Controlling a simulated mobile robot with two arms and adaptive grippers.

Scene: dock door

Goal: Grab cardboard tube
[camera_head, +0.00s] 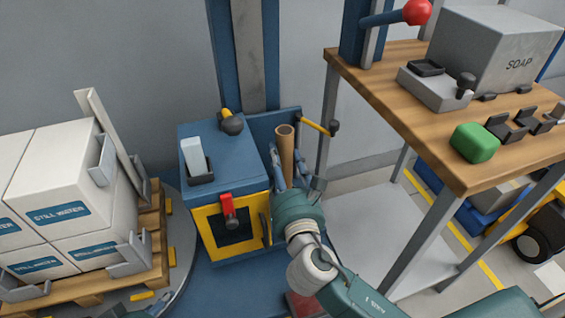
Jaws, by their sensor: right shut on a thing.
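The cardboard tube (285,141) is a brown, hollow tube. It stands nearly upright beside the blue cabinet, and its open top end shows. My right gripper (286,168) is shut on the tube, with blue-grey fingers on both sides of its lower part. The tube's lower end is hidden behind the gripper and wrist. A small blue-grey piece at the bottom edge, left of centre, looks like the tip of my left gripper (167,311); too little shows to tell its state.
The blue cabinet (222,153) with a yellow front and red handle stands left of the tube. A wooden-topped table (400,100) with a grey SOAP box (493,50) and a green block (474,143) is at right. White STILL WATER boxes (60,170) sit on a pallet (157,240) at left.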

